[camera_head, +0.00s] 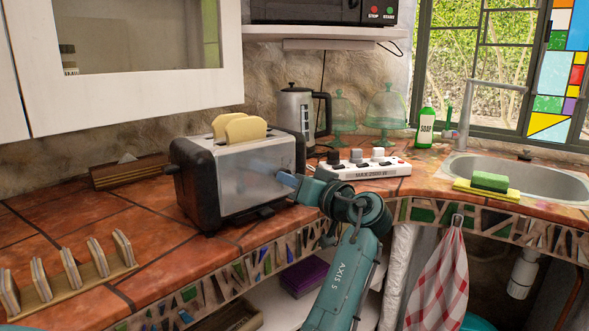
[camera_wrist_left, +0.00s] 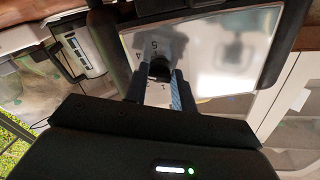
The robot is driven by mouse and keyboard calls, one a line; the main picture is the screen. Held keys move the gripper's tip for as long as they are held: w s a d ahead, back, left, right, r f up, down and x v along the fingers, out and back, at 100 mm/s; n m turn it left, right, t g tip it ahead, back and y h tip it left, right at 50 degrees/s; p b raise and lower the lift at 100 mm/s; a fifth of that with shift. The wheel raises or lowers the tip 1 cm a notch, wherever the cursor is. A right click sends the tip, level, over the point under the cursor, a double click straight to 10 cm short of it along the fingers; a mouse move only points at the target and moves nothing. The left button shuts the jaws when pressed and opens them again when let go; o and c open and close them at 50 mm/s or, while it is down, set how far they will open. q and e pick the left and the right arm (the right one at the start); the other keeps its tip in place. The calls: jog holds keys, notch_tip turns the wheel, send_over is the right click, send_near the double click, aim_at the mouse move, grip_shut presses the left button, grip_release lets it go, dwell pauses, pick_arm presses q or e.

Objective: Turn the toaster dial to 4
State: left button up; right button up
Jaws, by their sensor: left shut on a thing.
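The toaster (camera_head: 238,180) is black and silver and stands on the tiled counter, with two bread slices (camera_head: 240,129) sticking out of its top. My left gripper (camera_head: 285,180) reaches its silver side from the right in the head view. In the left wrist view the gripper (camera_wrist_left: 160,82) is shut on the dark toaster dial (camera_wrist_left: 160,68), with a finger on either side. The digits 5 and 4 show around the dial, and smaller marks sit partly behind the fingers. The dial's pointer cannot be read. My right gripper is not in view.
A white power strip (camera_head: 362,168) with plugs lies right of the toaster, and a kettle (camera_head: 299,112) stands behind it. A rack (camera_head: 90,272) is at the front left. Glass domes (camera_head: 386,108), a soap bottle (camera_head: 426,128) and a sink (camera_head: 520,172) are farther right.

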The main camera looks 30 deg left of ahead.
pick_arm(q)
jog(key=m+p, duration=0.2)
jog(key=m, duration=0.1)
jog(key=shift+r+p, duration=0.15)
jog(key=shift+p, duration=0.25)
jog(key=shift+m, duration=0.5)
jog(key=shift+p, duration=0.3)
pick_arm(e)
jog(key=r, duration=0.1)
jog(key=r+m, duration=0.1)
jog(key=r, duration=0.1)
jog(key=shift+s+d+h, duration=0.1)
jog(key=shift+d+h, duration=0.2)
pick_arm(q)
jog(key=o, duration=0.8)
jog(key=shift+o, duration=1)
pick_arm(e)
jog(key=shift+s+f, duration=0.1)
